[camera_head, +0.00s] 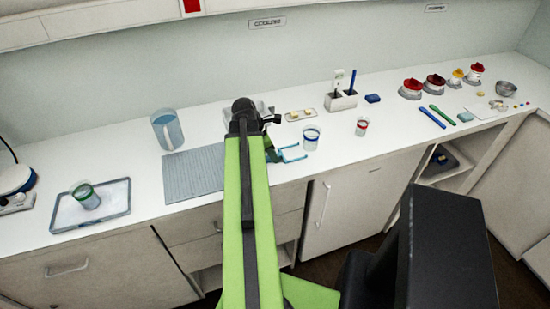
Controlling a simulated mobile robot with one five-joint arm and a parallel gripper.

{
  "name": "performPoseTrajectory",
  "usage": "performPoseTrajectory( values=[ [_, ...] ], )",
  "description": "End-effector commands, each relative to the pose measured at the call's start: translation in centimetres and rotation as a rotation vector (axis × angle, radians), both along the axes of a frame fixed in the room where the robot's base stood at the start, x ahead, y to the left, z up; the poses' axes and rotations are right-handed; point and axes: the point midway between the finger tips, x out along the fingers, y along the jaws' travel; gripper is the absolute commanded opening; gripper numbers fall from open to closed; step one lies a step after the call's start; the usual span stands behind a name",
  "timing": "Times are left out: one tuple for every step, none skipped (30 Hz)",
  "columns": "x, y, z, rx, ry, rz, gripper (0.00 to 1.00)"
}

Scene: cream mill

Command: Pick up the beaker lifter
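The beaker lifter seems to be the light-blue forked piece (292,153) on the white counter, just right of my green arm and left of a beaker with a blue band (311,138). Its two prongs point right. Its left end is hidden at a dark part by my arm. That dark part, which seems to be my gripper (271,150), is mostly hidden behind the arm. It is at or very near the lifter's left end. I cannot tell whether it touches or holds the lifter, or how far the fingers are apart.
A grey ribbed mat (190,174) lies left of my arm, with a large blue-tinted beaker (167,130) behind it. A tray (115,211) holds a green-banded beaker (86,196). A small red-banded beaker (361,127) stands at right. The counter's front edge runs close below the lifter.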

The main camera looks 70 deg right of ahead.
Motion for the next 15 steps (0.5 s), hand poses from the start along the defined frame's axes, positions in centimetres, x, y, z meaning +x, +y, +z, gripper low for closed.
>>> performPoseTrajectory(
  values=[
    [0.01,0.00,0.00,0.000,0.000,0.000,0.11],
    [0.01,0.00,0.00,-0.001,-0.001,0.000,0.07],
    [0.03,0.00,-0.01,-0.001,-0.001,0.000,0.02],
    [0.03,0.00,-0.01,-0.001,-0.001,0.000,0.00],
    [0.03,0.00,-0.01,-0.001,-0.001,0.000,0.00],
    [0.03,0.00,-0.01,-0.001,-0.001,0.000,0.00],
    [0.03,-0.01,-0.01,-0.001,-0.001,0.000,0.00],
    [0.03,-0.01,-0.01,-0.001,-0.001,0.000,0.00],
    [0.03,-0.01,-0.01,-0.001,-0.001,0.000,0.00],
    [0.04,-0.01,0.00,-0.001,-0.001,0.000,0.00],
    [0.04,-0.01,0.00,-0.001,-0.001,0.000,0.00],
    [0.04,-0.01,0.00,-0.001,-0.001,0.000,0.00],
    [0.04,-0.01,0.00,-0.001,-0.001,0.000,0.00],
    [0.04,-0.01,0.00,-0.001,-0.001,0.000,0.00],
    [0.04,-0.01,0.02,-0.001,-0.001,0.000,0.00]
  ],
)
